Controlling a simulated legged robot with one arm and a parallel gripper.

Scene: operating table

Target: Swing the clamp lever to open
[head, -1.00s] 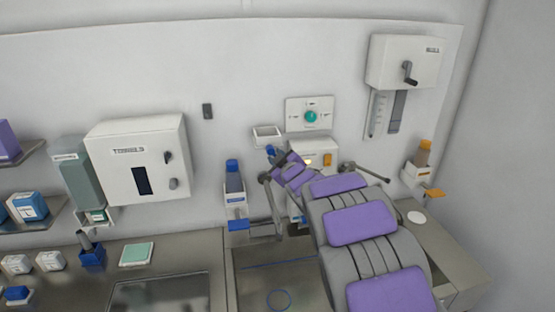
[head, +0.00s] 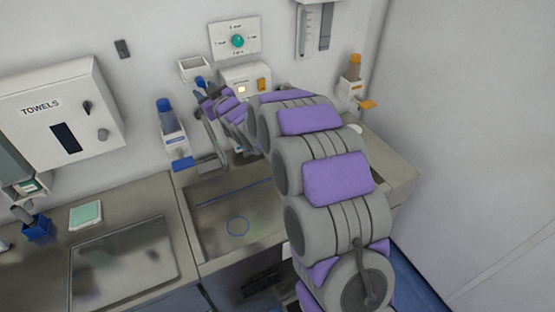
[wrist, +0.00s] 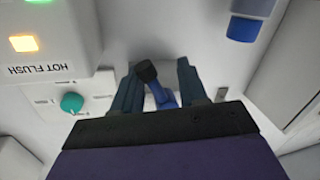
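A blue lever with a black knob (wrist: 158,88) shows between the fingers of my gripper (wrist: 158,88) in the wrist view; I take it to be the clamp lever. The fingers are apart, with pale wall visible beside the lever. The black knob overlaps the left finger's edge, and I cannot tell whether they touch. In the head view my gripper (head: 205,94) is small, at the wall just left of a white unit (head: 243,82) with an orange switch. A bit of blue shows at its tip. The clamp itself is mostly hidden.
A teal dial (head: 238,41) is on a wall plate above the unit. A blue-capped bottle (head: 166,112) in a holder is left of my gripper. A towel dispenser (head: 60,110) hangs further left. A metal sink (head: 230,205) lies below.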

